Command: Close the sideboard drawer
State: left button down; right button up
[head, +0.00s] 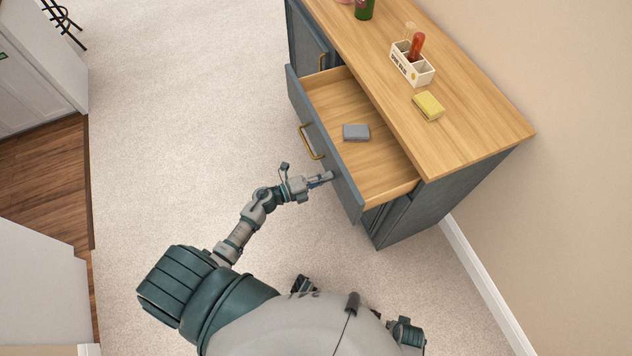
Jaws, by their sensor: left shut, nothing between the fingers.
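The sideboard (462,107) has a wooden top and a dark blue-grey body, and stands against the wall at the right. Its drawer (385,172) is pulled well out, with a dark front panel and a brass handle (311,142). A grey box-like item (356,132) lies inside the drawer. My left gripper (328,177) is shut and empty. It is at the outer side of the drawer front, near its lower end and below the handle; I cannot tell whether it touches the panel. My right gripper is not clearly visible.
On the sideboard top are a yellow sponge (428,106), a white caddy (412,66) with a red bottle (417,45), and a green bottle (364,9). Open carpet (190,120) lies left of the drawer. A black stool (62,18) stands far left.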

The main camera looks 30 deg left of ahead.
pick_arm(q)
jog(key=x, duration=0.7)
jog(key=shift+w+a, duration=0.25)
jog(key=shift+a, duration=0.1)
jog(key=x, duration=0.3)
jog(key=b+x, duration=0.1)
jog(key=x, duration=0.2)
jog(key=s+d+b+x, duration=0.1)
jog(key=x, duration=0.2)
jog(key=shift+w+d+f, duration=0.1)
jog(key=shift+w+d, duration=0.05)
jog(key=shift+w, duration=0.05)
jog(key=x, duration=0.3)
jog(key=shift+w+b, duration=0.25)
jog(key=shift+b, duration=0.15)
jog(key=shift+w, duration=0.55)
jog(key=shift+s+d, duration=0.1)
jog(key=shift+d, duration=0.3)
pick_arm(e)
notch_tip(320, 180, up, 8)
jog(key=w+a, duration=0.1)
jog(key=shift+w, duration=0.4)
pick_arm(q)
jog(key=shift+a, duration=0.1)
pick_arm(e)
jog(key=shift+a+r, duration=0.1)
jog(key=shift+a, duration=0.05)
